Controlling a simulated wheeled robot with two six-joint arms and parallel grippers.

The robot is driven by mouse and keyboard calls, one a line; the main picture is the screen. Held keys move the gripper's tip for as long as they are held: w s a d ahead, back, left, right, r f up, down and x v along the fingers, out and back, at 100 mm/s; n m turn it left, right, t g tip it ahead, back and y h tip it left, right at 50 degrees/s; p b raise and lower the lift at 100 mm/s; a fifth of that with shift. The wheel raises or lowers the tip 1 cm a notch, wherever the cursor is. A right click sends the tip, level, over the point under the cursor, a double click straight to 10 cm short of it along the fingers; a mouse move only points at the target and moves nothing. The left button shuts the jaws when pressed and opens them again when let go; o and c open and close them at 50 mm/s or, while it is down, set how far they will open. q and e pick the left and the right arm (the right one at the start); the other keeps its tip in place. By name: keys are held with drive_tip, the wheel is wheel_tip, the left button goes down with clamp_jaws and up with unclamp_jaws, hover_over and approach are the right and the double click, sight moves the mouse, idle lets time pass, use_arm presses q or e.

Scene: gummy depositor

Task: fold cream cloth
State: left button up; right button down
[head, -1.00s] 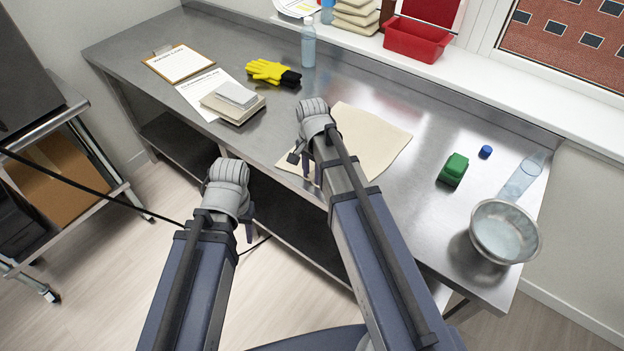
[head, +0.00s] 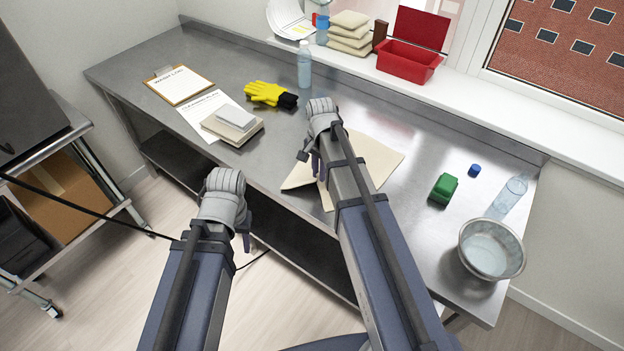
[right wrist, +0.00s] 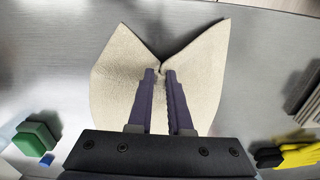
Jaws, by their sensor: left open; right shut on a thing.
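The cream cloth (head: 375,160) lies on the steel table, partly hidden behind my right arm in the head view. My right gripper (head: 312,170) is shut on the cloth near its front-left part. In the right wrist view the cloth (right wrist: 112,75) is pinched at the fingertips of my right gripper (right wrist: 160,72), with a crease and a notch at the pinch and a raised corner on either side. My left gripper (head: 243,235) is open and empty, off the table's front edge and apart from the cloth.
A grey-and-beige stack (head: 232,124) and yellow gloves (head: 268,94) lie left of the cloth. A green block (head: 444,189), blue cap (head: 474,170), clear bottle (head: 510,196) and metal bowl (head: 491,249) are on the right. A water bottle (head: 304,64) stands behind.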

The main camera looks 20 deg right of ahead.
use_arm(q)
wheel_tip(320, 180, up, 8)
drive_tip(key=p, duration=0.7)
use_arm(e)
drive_tip(key=w+d+r, duration=0.7)
drive_tip(key=d+r, duration=0.1)
drive_tip(key=d, duration=0.2)
use_arm(q)
wheel_tip(320, 180, down, 13)
drive_tip(key=b, duration=1.3)
drive_tip(key=shift+r, duration=0.15)
use_arm(e)
drive_tip(key=w+d+f, duration=0.3)
drive_tip(key=d+f, duration=0.1)
drive_tip(key=w+d+f, duration=0.3)
drive_tip(key=d+f, duration=0.1)
drive_tip(key=d, duration=0.1)
drive_tip(key=w+d+f, duration=0.4)
drive_tip(key=shift+d+f, duration=0.15)
drive_tip(key=shift+f, duration=0.2)
unclamp_jaws()
